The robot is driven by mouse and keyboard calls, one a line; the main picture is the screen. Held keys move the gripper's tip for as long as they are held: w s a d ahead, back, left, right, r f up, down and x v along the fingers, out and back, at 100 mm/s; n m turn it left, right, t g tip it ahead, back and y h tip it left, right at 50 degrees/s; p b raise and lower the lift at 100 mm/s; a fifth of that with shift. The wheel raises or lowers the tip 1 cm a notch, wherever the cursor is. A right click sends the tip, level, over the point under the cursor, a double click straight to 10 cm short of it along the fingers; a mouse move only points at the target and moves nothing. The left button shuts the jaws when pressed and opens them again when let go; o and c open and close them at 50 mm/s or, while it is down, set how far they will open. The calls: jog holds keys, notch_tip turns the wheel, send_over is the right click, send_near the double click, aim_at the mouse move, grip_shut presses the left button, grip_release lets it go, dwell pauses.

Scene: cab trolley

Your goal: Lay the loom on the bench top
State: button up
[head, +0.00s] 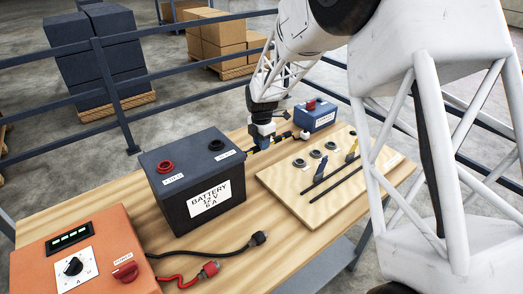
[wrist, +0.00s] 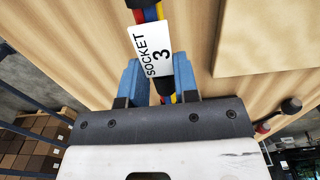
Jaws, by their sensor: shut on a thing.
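My gripper (head: 262,133) is behind the battery on the wooden bench top (head: 235,238). It is shut on the loom (head: 286,138), a bundle of red, yellow and blue wires with black bands. In the wrist view the loom (wrist: 150,13) runs between the blue fingers of the gripper (wrist: 157,82). A white tag (wrist: 155,50) on it reads SOCKET 3. The loom reaches right to a dark end near the blue box. Its left part is hidden behind the battery. I cannot tell whether the loom touches the bench top.
A black battery (head: 192,180) stands close to the gripper's left. A blue box (head: 315,115) with a red knob stands behind right. A pale board (head: 283,185) with rings and tools lies to the right. An orange charger (head: 82,255) with leads is front left.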

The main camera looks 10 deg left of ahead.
jog(key=shift+f, duration=1.85)
jog(key=shift+f, duration=0.1)
jog(key=o, duration=1)
notch_tip(320, 180, up, 12)
jog(key=shift+r, duration=0.1)
